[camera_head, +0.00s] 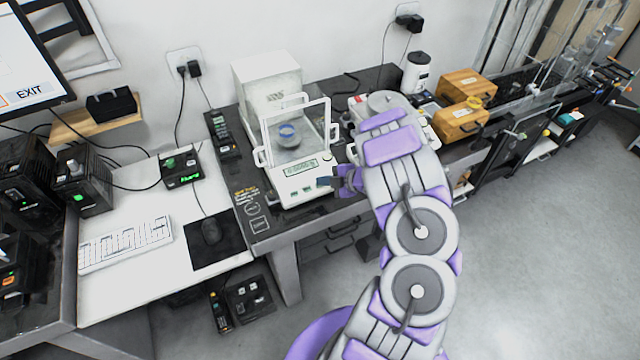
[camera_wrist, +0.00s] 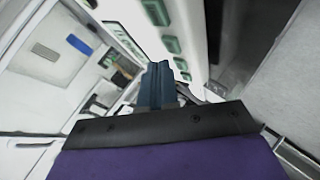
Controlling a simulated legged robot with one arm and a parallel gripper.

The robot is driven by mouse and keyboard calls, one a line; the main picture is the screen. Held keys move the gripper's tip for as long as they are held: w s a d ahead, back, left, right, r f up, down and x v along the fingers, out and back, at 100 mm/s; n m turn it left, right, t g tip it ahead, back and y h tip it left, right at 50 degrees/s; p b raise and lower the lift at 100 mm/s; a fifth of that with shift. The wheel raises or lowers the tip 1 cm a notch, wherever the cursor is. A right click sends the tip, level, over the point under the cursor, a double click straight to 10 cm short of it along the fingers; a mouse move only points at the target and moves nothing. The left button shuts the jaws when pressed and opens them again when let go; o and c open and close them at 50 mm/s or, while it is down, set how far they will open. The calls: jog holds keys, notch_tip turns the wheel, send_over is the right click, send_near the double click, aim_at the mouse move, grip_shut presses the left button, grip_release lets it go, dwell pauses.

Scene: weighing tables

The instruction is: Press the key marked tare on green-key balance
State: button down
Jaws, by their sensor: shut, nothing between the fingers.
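The green-key balance (camera_head: 303,178) is a white analytical balance with a glass draft shield, on the dark weighing table (camera_head: 262,226). Its front panel has a small display and green keys; the key labels are too small to read in the head view. Contact cannot be told.
Wooden boxes (camera_head: 462,122) and a white canister (camera_head: 416,73) stand to the right. My arm hides part of the table right of the balance.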

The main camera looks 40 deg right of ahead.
jog(key=r+p, duration=0.1)
jog(key=r, duration=0.1)
jog(key=s+r+p, duration=0.1)
jog(key=r, duration=0.1)
jog(key=shift+s+a+r, duration=0.2)
jog(key=shift+r, duration=0.2)
dwell(0.9)
